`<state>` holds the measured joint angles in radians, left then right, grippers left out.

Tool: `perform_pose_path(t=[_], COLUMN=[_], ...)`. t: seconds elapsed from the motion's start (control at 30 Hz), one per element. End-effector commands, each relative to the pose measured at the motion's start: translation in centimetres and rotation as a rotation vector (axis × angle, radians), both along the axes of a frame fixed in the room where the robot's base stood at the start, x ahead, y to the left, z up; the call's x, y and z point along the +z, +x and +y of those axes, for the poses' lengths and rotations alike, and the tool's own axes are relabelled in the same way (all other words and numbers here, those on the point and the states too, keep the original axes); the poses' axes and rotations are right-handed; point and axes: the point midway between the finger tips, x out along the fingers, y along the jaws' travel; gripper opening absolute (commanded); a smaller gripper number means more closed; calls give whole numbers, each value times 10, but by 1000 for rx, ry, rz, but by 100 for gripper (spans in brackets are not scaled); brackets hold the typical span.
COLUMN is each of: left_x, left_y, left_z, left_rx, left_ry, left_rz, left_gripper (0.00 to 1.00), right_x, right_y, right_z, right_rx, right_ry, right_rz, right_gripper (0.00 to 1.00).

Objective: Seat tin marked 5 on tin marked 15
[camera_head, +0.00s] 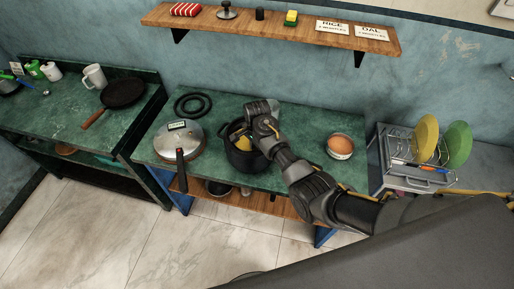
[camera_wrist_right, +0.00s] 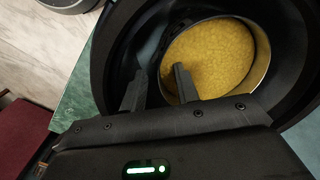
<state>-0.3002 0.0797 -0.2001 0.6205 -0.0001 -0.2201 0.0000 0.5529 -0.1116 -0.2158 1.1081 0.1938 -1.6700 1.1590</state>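A tin with yellow contents (camera_wrist_right: 215,55) stands inside a dark pot (camera_wrist_right: 105,50); the pot (camera_head: 246,160) is on the green counter in the head view, with some yellow (camera_head: 243,143) showing in it. Another tin (camera_head: 340,148), with orange-brown contents, stands on the counter to the right. No number is readable on either tin. My right gripper (camera_wrist_right: 160,82) reaches down into the pot, its fingers apart. One finger is over the yellow contents and the other is outside the near-left rim; I cannot tell whether they touch the wall. My left gripper is not in view.
A lidded pan (camera_head: 178,140) with a dark handle stands left of the pot, near black rings (camera_head: 193,104). A dish rack (camera_head: 418,150) with plates is at the right. A wooden shelf (camera_head: 270,25) runs above. The counter between pot and right tin is partly clear.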

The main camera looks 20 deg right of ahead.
Motion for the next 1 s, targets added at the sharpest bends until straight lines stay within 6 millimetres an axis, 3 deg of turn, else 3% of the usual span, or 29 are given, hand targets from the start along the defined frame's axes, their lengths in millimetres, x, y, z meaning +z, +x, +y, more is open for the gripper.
perform_pose_path(t=[0.27,0.63,0.7,1.0], left_x=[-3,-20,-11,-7], left_y=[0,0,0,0], left_z=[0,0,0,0], left_rx=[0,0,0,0], left_ry=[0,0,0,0], left_rz=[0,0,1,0], left_gripper=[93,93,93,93], right_x=[11,80,95,108], right_y=[1,1,0,-1], right_z=[-1,0,0,0], right_rx=[-1,1,0,0], right_ry=[0,0,0,0], right_rz=[-1,-4,-1,1], right_gripper=[31,31,31,31])
